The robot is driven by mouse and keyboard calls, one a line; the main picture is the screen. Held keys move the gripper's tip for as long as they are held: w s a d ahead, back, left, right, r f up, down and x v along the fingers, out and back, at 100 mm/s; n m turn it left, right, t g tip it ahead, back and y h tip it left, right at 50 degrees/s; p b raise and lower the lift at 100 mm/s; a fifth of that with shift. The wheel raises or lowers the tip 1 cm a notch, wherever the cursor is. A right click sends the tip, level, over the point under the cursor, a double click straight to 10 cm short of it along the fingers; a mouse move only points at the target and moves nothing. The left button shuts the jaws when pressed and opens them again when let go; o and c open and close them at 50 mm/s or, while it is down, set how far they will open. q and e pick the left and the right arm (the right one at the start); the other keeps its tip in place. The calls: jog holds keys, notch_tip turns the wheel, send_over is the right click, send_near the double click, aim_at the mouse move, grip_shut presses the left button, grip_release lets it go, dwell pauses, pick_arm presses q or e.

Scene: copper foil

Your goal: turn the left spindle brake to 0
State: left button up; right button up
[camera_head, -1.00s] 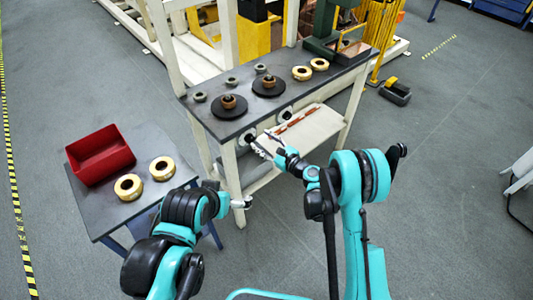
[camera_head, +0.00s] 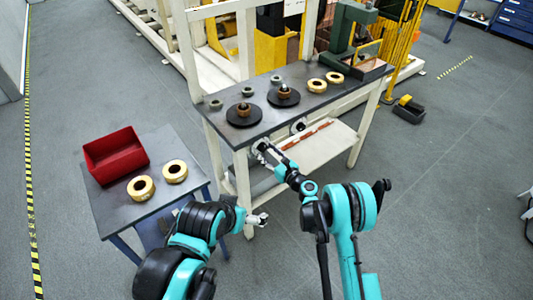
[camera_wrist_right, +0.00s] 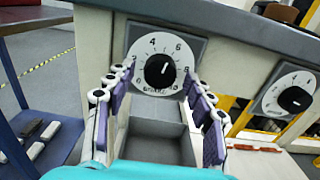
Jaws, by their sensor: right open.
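The left spindle brake is a black knob (camera_wrist_right: 160,71) on a white numbered dial on the bench's front edge. A pale mark on the knob points up and slightly right, towards the side of the 6. My right gripper (camera_wrist_right: 160,88) is open in the right wrist view, its fingers to either side of the knob, with no clear contact. In the head view my right gripper (camera_head: 262,152) covers most of this brake. The right brake's knob (camera_wrist_right: 294,99) sits farther right and also shows in the head view (camera_head: 298,127). My left gripper (camera_head: 260,219) is low and away from the bench; its fingers are too small to read.
The dark bench top (camera_head: 225,127) carries two black spindle discs, copper-coloured rolls and a green press (camera_head: 350,35). A lower shelf (camera_head: 325,143) lies below the brakes. A side table (camera_head: 112,215) holds a red bin (camera_head: 115,155) and two rolls.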

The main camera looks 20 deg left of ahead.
jog(key=c, duration=1.2)
